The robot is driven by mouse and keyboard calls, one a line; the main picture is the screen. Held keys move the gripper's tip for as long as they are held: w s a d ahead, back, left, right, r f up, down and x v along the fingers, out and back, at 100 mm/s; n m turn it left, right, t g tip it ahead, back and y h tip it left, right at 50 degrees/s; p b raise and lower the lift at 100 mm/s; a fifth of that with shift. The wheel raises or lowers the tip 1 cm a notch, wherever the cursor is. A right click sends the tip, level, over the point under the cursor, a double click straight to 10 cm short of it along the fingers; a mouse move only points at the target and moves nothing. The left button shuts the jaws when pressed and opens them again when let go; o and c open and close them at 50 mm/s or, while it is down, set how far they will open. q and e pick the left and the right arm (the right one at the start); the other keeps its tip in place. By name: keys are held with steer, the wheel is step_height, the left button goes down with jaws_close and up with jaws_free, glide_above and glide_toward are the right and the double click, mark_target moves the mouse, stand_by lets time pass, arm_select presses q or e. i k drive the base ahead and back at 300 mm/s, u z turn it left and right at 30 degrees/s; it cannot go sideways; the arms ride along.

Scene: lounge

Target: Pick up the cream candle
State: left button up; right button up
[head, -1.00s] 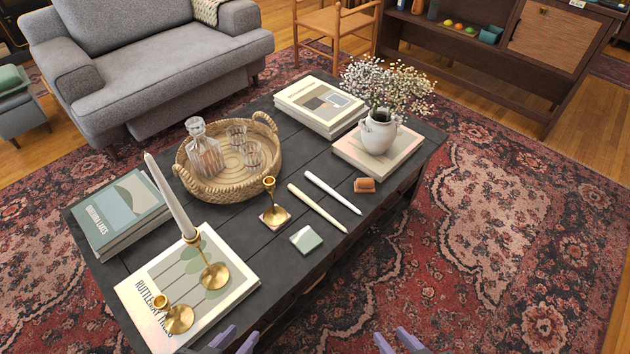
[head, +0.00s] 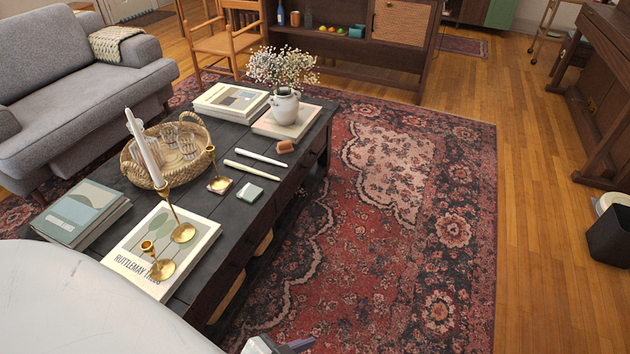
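The cream candle (head: 251,170) is a slim taper lying on the dark coffee table (head: 240,208), right of the brass holders. A whiter taper (head: 260,157) lies roughly parallel just behind it, apart from it. Another pale taper (head: 150,160) stands tilted in a tall brass holder (head: 182,231) on a book. My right gripper is out of view. Nothing covers the cream candle.
A woven tray (head: 129,170) with glassware, books and a flower vase (head: 284,107) share the table. Open rug (head: 370,270) lies to the right.

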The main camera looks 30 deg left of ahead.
mark_target(232, 164)
steer(key=z, duration=0.4)
steer(key=i, duration=0.95)
steer(key=u, duration=0.35)
steer(key=i, duration=2.2)
steer(key=u, duration=2.15)
steer(key=i, duration=0.85)
steer(key=u, duration=0.75)
